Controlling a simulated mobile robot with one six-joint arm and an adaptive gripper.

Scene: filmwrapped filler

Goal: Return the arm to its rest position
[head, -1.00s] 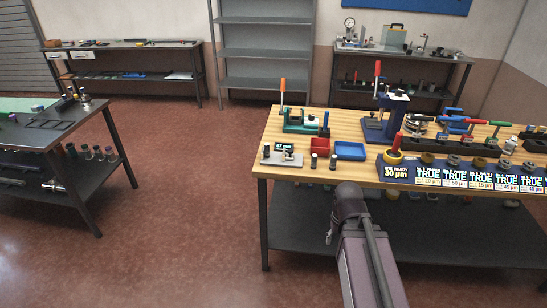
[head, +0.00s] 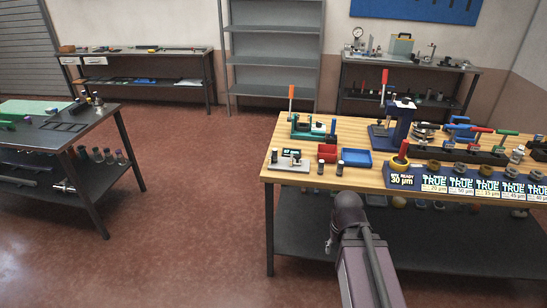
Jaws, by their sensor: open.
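My arm rises from the lower edge of the head view, in front of the wooden-topped workbench (head: 292,180). Its dark rounded joint is just below the bench's front edge in the picture. A small dark part of the arm sticks out at the joint's left side. I cannot make out the gripper or its fingers; they are hidden behind the arm or out of view. No held object shows.
The bench holds a red bin (head: 327,153), a blue tray (head: 357,158), a blue press (head: 400,120) and a row of labelled blocks (head: 461,182). A dark table (head: 85,125) stands at left. Red floor (head: 190,200) between them is clear.

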